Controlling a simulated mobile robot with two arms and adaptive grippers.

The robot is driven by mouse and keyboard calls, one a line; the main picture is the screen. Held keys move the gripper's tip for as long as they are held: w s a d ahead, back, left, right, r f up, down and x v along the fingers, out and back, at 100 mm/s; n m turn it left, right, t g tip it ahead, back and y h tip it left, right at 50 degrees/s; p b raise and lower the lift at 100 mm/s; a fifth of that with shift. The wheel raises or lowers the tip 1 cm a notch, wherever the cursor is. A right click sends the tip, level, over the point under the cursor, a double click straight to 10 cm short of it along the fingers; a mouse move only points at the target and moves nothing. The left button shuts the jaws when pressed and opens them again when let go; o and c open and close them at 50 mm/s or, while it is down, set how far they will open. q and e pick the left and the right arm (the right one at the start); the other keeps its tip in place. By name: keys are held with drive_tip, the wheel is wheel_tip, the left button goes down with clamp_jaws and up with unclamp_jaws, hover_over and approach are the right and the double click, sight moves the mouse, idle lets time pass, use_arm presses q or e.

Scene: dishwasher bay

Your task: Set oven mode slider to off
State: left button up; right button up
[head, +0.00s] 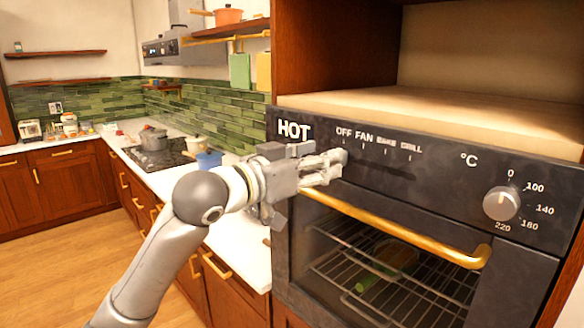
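The oven's dark control panel (430,185) carries a row of mode labels (378,140), OFF, FAN, BAKE and GRILL from left to right. Short tick marks stand under the labels. My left gripper (338,160) reaches in from the left, with its fingertips at the panel just below the OFF label. The slider's knob cannot be told apart from the fingertips; the track to the right under FAN, BAKE and GRILL shows no knob. Whether the fingers are shut on it cannot be made out. My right gripper is not in view.
A round temperature dial (501,203) sits on the panel's right. A gold door handle (400,228) runs below the fingers, above the oven's glass door. A counter with a hob (160,152), a pot (153,138) and a blue container (208,159) lies to the left.

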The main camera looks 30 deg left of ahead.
use_arm(q)
drive_tip(key=v, duration=0.8)
drive_tip(key=shift+s+a, duration=0.2)
drive_tip(key=shift+s, duration=0.1)
drive_tip(key=shift+r, duration=0.1)
